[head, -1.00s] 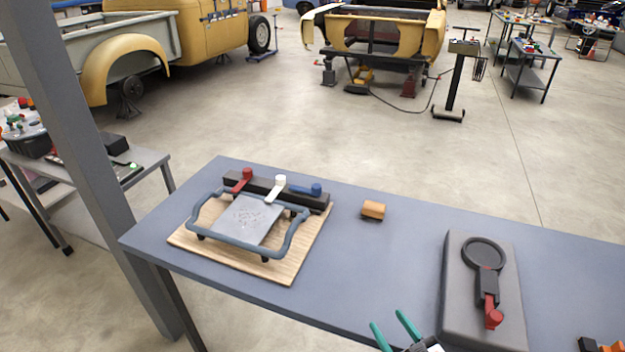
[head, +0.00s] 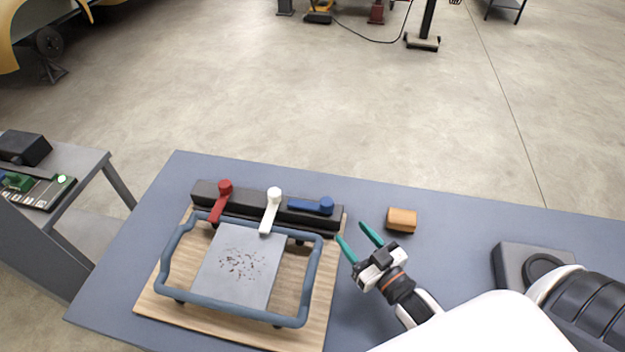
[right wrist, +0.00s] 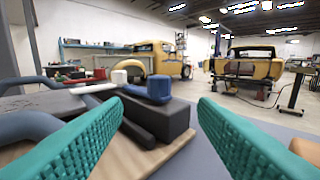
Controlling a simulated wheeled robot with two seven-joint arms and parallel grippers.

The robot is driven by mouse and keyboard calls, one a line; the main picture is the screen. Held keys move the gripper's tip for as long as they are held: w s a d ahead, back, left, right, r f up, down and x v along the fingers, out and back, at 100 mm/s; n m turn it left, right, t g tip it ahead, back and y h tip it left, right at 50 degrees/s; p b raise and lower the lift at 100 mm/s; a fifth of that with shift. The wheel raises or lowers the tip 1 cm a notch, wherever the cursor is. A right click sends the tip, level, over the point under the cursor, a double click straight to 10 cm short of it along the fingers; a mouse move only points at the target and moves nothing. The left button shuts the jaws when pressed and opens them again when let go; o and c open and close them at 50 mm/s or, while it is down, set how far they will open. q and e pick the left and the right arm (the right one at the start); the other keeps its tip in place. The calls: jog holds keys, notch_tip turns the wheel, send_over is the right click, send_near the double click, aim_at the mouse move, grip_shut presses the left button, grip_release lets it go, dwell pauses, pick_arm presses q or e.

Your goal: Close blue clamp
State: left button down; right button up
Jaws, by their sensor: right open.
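The blue clamp (head: 312,206) is a lever with a round knob at its right end, lying sideways along the black bar (head: 262,207) at the back of the wooden board. The red clamp (head: 222,199) and the white clamp (head: 270,211) beside it point forward over the frame and plate. The blue knob also shows in the right wrist view (right wrist: 159,88), ahead and left of centre between the fingers. My right gripper (head: 358,241) is open and empty, just right of the bar's end and apart from the clamp. My left gripper is out of view.
A blue-grey tube frame (head: 305,285) surrounds a grey plate (head: 238,266) on the wooden board (head: 158,303). An orange-brown block (head: 402,219) lies right of my gripper's fingers. A dark grey device (head: 508,262) stands farther right. The table's back strip (head: 455,205) is clear.

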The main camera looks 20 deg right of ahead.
aim_at(331, 208)
jog(key=w, duration=0.2)
jog(key=w+p, duration=0.1)
jog(key=shift+w+a+r, duration=0.35)
jog(key=shift+r, duration=0.05)
jog(key=w, duration=0.2)
jog(key=w+p, duration=0.1)
jog(key=shift+w+a+f, duration=0.15)
jog(key=shift+w+a, duration=0.1)
jog(key=shift+w, duration=0.15)
jog(key=shift+w+a, duration=0.15)
jog(key=shift+w, duration=1.4)
jog(key=shift+w+a, duration=0.1)
jog(key=shift+w, duration=0.1)
jog(key=shift+w+f, duration=0.1)
jog(key=shift+c, duration=0.3)
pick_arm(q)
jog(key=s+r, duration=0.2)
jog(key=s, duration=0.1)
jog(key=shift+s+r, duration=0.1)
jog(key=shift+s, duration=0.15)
pick_arm(e)
grip_shut()
